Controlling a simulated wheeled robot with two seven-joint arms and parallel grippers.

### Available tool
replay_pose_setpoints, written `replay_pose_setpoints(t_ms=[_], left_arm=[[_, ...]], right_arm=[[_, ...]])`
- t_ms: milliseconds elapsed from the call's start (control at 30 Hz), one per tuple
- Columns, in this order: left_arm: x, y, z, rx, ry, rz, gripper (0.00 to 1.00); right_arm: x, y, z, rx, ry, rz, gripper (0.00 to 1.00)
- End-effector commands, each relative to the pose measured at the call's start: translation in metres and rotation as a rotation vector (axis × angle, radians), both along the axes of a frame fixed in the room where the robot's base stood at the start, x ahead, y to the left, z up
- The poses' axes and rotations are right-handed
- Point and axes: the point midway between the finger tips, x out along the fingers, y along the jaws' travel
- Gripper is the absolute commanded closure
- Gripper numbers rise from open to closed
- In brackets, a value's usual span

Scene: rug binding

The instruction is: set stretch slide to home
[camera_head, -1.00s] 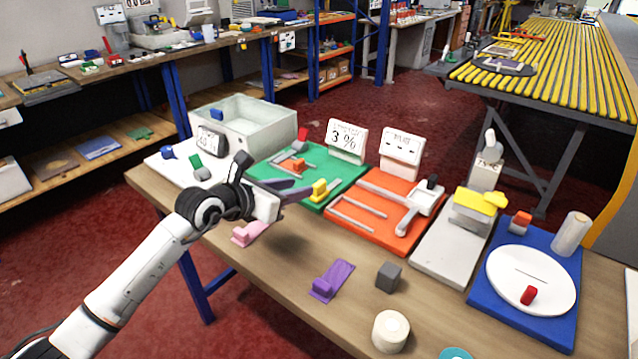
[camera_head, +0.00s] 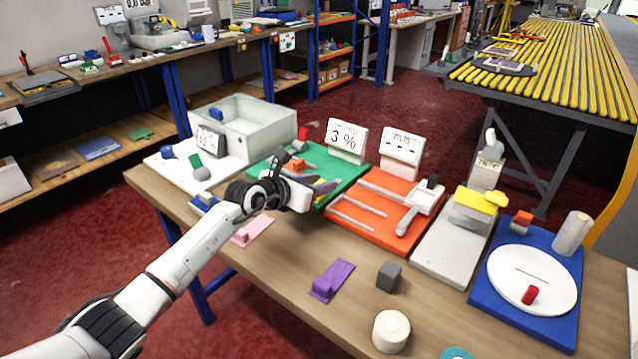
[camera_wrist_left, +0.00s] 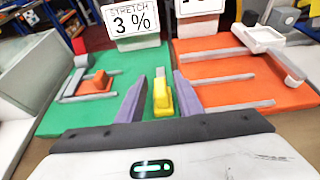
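The green board (camera_head: 262,152) carries a sign (camera_head: 346,140) reading "STRETCH 3 %". A yellow block (camera_wrist_left: 162,98) sits on a short grey rail at the board's near right. An orange slider (camera_wrist_left: 97,84) stands on another grey track at the board's left; it also shows in the head view (camera_head: 297,166). I cannot tell which is the stretch slide. My left gripper (camera_head: 318,190) is low over the board's near edge. In the left wrist view its purple fingers (camera_wrist_left: 160,100) are apart, with the yellow block between them and gaps showing on both sides. My right gripper is not in view.
An orange board (camera_head: 372,222) with grey rails adjoins on the right. Pink (camera_head: 252,230) and purple (camera_head: 332,280) pieces and a grey cube (camera_head: 389,277) lie along the table's front.

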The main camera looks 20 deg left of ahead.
Motion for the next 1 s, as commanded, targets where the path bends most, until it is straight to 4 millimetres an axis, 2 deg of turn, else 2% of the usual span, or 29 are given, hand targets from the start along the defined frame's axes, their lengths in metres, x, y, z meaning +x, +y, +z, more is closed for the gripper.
replay_pose_setpoints(t_ms=[67,267,533,800,867,1000], left_arm=[[0.0,0.0,0.0,0.0,-0.001,0.0,0.67],[0.0,0.0,0.0,0.0,-0.001,0.0,0.99],[0.001,0.004,-0.002,0.0,0.0,0.001,1.0],[0.017,0.046,-0.005,0.003,-0.002,0.003,1.0],[0.019,0.053,-0.004,0.002,-0.003,0.003,1.0],[0.022,0.061,-0.001,0.001,-0.002,0.001,1.0]], right_arm=[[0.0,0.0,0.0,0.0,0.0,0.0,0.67],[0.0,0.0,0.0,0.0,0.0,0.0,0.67],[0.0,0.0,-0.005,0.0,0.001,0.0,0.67],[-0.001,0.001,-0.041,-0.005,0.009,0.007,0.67],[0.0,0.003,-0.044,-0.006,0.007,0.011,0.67],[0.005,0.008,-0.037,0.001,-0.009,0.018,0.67]])
